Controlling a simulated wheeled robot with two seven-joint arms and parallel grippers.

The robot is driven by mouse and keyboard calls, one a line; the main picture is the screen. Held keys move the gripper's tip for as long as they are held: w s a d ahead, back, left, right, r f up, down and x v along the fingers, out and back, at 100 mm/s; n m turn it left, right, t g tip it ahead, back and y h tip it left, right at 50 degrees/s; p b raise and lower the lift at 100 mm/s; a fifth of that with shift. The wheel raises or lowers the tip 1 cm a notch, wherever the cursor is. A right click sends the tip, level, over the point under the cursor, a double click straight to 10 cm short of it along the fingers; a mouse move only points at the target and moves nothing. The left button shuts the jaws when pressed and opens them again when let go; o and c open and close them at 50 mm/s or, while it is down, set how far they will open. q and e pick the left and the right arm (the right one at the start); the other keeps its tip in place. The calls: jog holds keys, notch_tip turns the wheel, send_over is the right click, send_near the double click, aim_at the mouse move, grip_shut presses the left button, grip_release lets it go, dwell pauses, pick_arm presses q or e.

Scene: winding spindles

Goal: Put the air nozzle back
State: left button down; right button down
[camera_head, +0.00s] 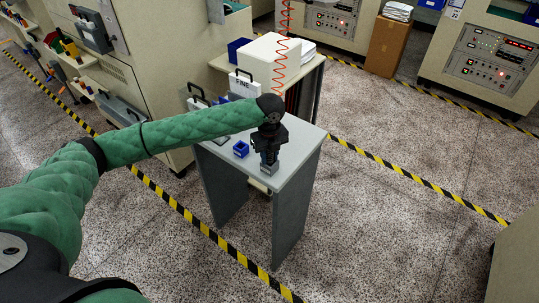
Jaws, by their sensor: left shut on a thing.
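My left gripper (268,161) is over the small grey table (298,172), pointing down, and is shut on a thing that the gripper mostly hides. It appears to be the air nozzle, but its shape cannot be made out. A small grey block shows at the fingertips, close to the tabletop. A red coiled hose (284,42) hangs from above and passes down behind my gripper's wrist; its lower end is hidden. A small blue open holder (241,149) stands on the table to the left of the gripper. My right gripper is not in view.
Machine cabinets stand left and behind. The floor right of the table is open, crossed by yellow-black tape (420,182).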

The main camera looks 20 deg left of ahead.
pick_arm(q)
jog(key=c, duration=1.1)
grip_release()
jog(key=shift+c, duration=0.2)
jog(key=shift+r+b, duration=0.35)
jog(key=shift+r, duration=0.1)
notch_tip(320, 180, up, 4)
jog(key=shift+r+b, duration=0.1)
jog(key=shift+b, duration=0.95)
notch_tip(320, 180, up, 6)
jog(key=shift+f+b, duration=0.1)
jog(key=shift+b, duration=0.9)
jog(key=shift+r, duration=0.7)
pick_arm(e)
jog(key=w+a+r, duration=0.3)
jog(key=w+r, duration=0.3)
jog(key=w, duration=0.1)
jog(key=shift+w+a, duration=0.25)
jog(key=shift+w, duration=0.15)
